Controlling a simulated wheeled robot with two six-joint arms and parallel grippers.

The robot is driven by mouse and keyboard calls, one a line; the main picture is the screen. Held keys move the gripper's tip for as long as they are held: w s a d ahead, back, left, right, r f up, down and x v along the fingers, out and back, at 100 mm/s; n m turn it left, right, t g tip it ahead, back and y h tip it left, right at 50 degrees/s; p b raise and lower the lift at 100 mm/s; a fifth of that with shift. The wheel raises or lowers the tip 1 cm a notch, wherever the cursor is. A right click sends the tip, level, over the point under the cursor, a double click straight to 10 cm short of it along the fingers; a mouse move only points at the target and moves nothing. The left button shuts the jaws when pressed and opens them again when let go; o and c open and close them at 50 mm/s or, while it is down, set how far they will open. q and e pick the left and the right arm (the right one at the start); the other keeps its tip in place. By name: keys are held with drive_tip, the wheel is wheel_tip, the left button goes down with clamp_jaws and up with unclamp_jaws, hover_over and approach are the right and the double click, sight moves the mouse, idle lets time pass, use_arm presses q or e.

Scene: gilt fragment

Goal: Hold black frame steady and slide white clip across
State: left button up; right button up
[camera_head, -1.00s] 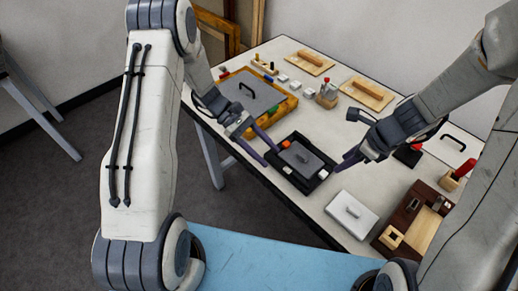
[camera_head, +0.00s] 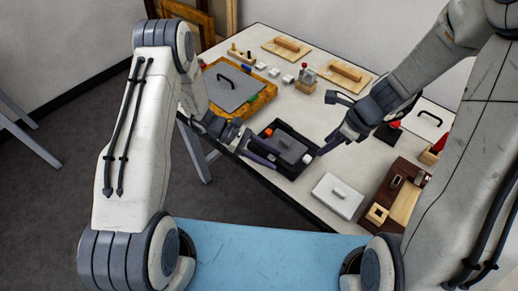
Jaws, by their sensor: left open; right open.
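The black frame (camera_head: 290,175) lies flat near the table's front edge, around a grey panel (camera_head: 293,149) with a small handle. A small white clip (camera_head: 307,158) sits on the frame's right side, and an orange clip (camera_head: 268,132) on its upper left side. My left gripper (camera_head: 275,158) is open, its purple fingers at the frame's left side; I cannot tell whether they touch it. My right gripper (camera_head: 323,149) is open just right of the white clip, with its fingertips close to it. Contact there is unclear.
A yellow-orange tray (camera_head: 262,101) with a grey handled plate stands at the back left. A white handled block (camera_head: 337,196) and a brown wooden box (camera_head: 403,192) lie at the front right. Wooden floats (camera_head: 345,77) and small blocks lie behind. Bare table shows between them.

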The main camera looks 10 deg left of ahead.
use_arm(q)
drive_tip(key=shift+s+d+f, duration=0.1)
drive_tip(key=shift+d+f, duration=0.05)
drive_tip(key=shift+d, duration=0.2)
clamp_jaws()
idle(1.2)
